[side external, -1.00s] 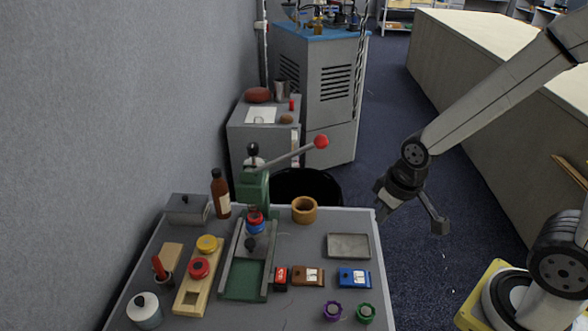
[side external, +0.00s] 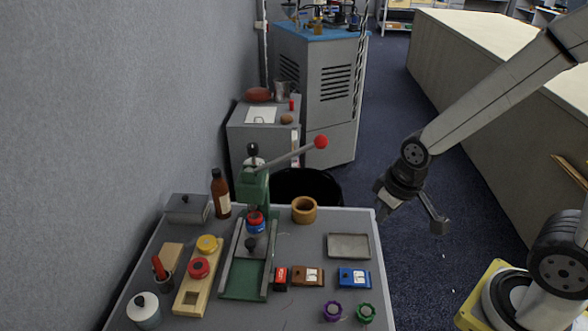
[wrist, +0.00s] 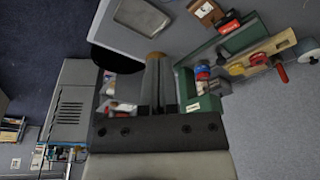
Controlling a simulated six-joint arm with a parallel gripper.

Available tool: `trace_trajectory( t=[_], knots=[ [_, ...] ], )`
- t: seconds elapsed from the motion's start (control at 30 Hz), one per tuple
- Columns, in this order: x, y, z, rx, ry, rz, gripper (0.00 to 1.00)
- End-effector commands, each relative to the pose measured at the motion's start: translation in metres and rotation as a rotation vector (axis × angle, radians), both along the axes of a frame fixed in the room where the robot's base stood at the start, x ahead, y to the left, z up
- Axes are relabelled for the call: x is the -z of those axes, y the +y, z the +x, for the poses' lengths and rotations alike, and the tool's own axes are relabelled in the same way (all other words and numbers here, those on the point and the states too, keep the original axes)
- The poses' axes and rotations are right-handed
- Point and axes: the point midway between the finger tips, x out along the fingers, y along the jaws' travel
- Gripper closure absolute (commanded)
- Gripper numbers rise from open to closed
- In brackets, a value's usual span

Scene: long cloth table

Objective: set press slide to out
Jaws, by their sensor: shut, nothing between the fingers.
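A green press (side external: 254,190) stands on the grey table, with a lever ending in a red ball (side external: 320,142) that reaches up to the right. Its slide (side external: 251,244), with a dark knob, sits between two grey rails under the press head, at the back end of the green base (side external: 245,279). A red and blue piece (side external: 256,222) is at the press head just above it. My gripper (side external: 441,226) is shut and empty, off the table's right edge, well apart from the press. In the wrist view the press (wrist: 207,86) shows to the right of my gripper (wrist: 158,60).
Left of the press are a wooden rack (side external: 193,291) with yellow and red knobs, and a brown bottle (side external: 221,194). To its right are a wooden ring (side external: 304,210), a grey tray (side external: 348,246), brown (side external: 308,276) and blue (side external: 354,277) blocks, and purple (side external: 332,311) and green (side external: 366,312) knobs.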

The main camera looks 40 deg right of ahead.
Motion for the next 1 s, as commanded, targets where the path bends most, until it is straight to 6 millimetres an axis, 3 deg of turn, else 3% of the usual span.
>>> trace_trajectory(
  t=[0.3, 0.5, 0.57, 0.77, 1.0],
  knots=[
    [0.000, 0.000, 0.000, 0.000, 0.000, 0.000, 1.00],
    [0.000, 0.002, 0.005, -0.008, -0.003, 0.001, 0.36],
    [0.001, 0.004, 0.010, -0.015, -0.005, 0.002, 0.22],
    [0.005, 0.016, 0.042, -0.064, -0.022, 0.006, 0.22],
    [0.020, 0.045, 0.100, -0.154, -0.056, 0.016, 0.22]
  ],
)
